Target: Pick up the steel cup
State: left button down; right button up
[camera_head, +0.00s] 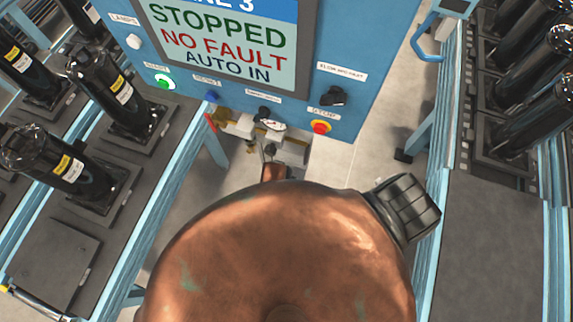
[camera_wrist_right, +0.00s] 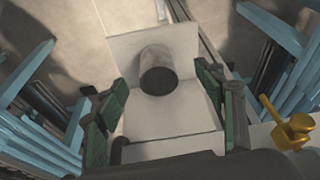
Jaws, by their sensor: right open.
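My right gripper (camera_wrist_right: 161,80) is open, with one green-padded finger on each side of the cup. Gaps show between the cup and both fingers, and I see no contact. I cannot tell how far beyond the fingertips the cup is. My left gripper is not in view.
A blue control panel (camera_head: 345,68) reading STOPPED stands ahead. A yellow brass fitting (camera_wrist_right: 292,128) is right of my right gripper.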

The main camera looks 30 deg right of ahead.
jog(key=shift+w+d+f+m+h, duration=0.55)
jog(key=shift+f+m, duration=0.1)
jog(key=shift+m, duration=0.15)
jog(key=p+x, duration=0.1)
jog(key=x, duration=0.6)
jog(key=shift+d+f, duration=0.2)
jog(key=c, duration=1.3)
